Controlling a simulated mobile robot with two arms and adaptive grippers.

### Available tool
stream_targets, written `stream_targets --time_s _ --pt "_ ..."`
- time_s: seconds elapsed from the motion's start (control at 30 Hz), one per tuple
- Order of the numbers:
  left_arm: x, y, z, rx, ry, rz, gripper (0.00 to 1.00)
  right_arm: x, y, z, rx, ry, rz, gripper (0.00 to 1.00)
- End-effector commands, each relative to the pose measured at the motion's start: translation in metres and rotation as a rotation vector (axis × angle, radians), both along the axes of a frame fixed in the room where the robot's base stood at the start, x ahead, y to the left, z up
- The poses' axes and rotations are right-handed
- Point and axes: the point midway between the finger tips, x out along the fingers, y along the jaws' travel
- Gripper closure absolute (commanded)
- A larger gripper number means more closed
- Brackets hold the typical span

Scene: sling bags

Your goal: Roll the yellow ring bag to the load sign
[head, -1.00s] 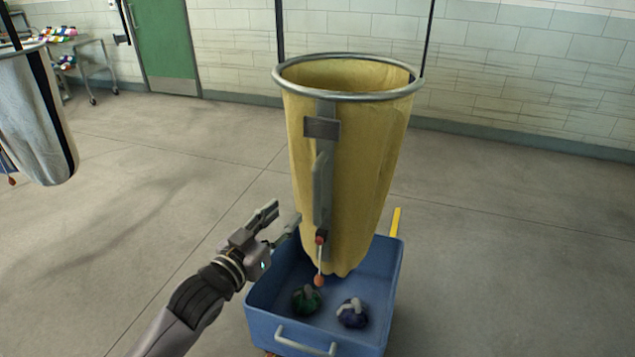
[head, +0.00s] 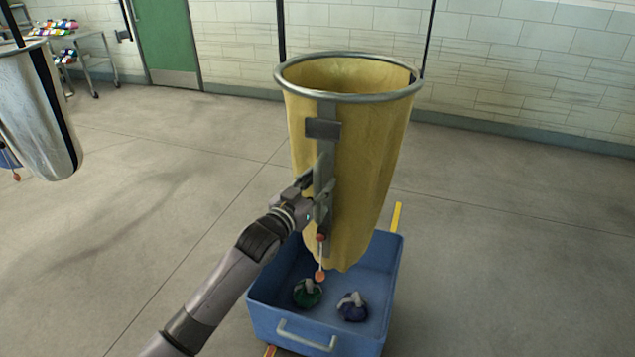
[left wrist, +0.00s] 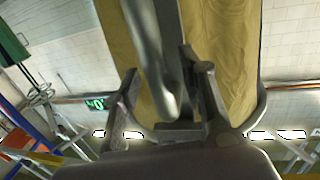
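The yellow ring bag (head: 370,160) hangs upright under a metal ring, above a blue cart. A grey strip with a bar handle (left wrist: 148,50) runs down its front. My left gripper (head: 322,190) is at this handle. In the left wrist view my left gripper (left wrist: 165,112) has its fingers apart, with the handle between them; I see no clear grip on it. A cord with orange knobs (head: 320,275) hangs below the handle. My right gripper is not in view. A small lit green sign (left wrist: 95,103) shows in the left wrist view; its lettering is unreadable.
The blue cart (head: 268,327) under the bag holds a green and a dark blue bundle. A whitish bag (head: 30,115) hangs at the far left. A table (head: 85,48) and a green door (head: 165,40) are at the back. The floor on both sides is open.

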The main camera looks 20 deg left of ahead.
Motion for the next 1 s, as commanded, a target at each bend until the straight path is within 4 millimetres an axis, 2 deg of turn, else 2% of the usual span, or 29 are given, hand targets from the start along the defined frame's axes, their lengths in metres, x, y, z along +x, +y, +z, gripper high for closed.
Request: stream_targets --time_s 0.17,0.73,1.0 --pt "-0.0002 -0.0001 -0.0003 0.000 0.000 0.000 0.63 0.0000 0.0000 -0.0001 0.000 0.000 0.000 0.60" --pt "-0.0004 0.0000 -0.0004 0.000 0.001 0.000 1.00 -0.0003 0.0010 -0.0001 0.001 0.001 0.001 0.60" --pt "-0.0004 0.0000 -0.0005 0.000 0.001 0.000 1.00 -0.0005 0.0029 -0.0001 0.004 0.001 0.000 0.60"
